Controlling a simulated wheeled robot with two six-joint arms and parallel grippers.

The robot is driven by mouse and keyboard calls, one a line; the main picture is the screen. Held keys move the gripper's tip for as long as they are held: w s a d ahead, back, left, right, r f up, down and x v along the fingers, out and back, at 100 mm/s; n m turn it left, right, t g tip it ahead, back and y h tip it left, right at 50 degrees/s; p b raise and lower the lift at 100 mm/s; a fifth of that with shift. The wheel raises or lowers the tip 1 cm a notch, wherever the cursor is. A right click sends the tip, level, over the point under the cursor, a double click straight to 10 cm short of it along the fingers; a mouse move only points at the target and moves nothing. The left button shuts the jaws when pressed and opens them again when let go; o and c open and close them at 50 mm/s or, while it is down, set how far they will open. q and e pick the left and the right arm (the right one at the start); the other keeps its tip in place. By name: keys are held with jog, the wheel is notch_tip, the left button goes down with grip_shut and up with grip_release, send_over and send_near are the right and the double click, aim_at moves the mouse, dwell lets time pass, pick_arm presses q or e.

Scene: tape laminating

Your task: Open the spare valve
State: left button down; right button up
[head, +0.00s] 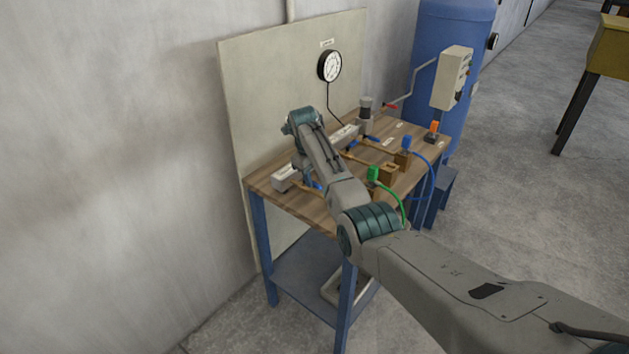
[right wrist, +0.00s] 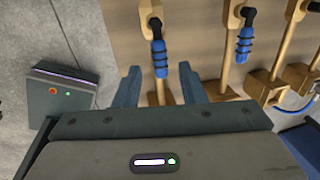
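In the right wrist view, a valve with a blue lever handle (right wrist: 159,58) on a brass pipe lies just beyond and between my right gripper's fingertips (right wrist: 159,78). The fingers are spread apart, and nothing shows gripped. A second blue-handled valve (right wrist: 245,45) stands to the right, outside the fingers. I cannot read which valve is the spare one. In the head view, my right arm reaches over the wooden bench (head: 222,0) no further than its left half, and its links hide most of the gripper and the nearby valves. A blue handle (head: 352,144) shows beyond the arm. My left gripper is not in view.
A gauge (head: 329,65) hangs on the back panel (head: 270,90). A blue tank (head: 440,30) and a control box (head: 454,76) stand behind.

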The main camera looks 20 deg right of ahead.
notch_tip(320, 180, up, 8)
jog(key=a+b, duration=0.1)
jog(key=b, duration=0.1)
jog(key=shift+s+a+r, duration=0.15)
jog(key=shift+s+a, duration=0.1)
jog(key=shift+s, duration=0.15)
jog(key=shift+a, duration=0.1)
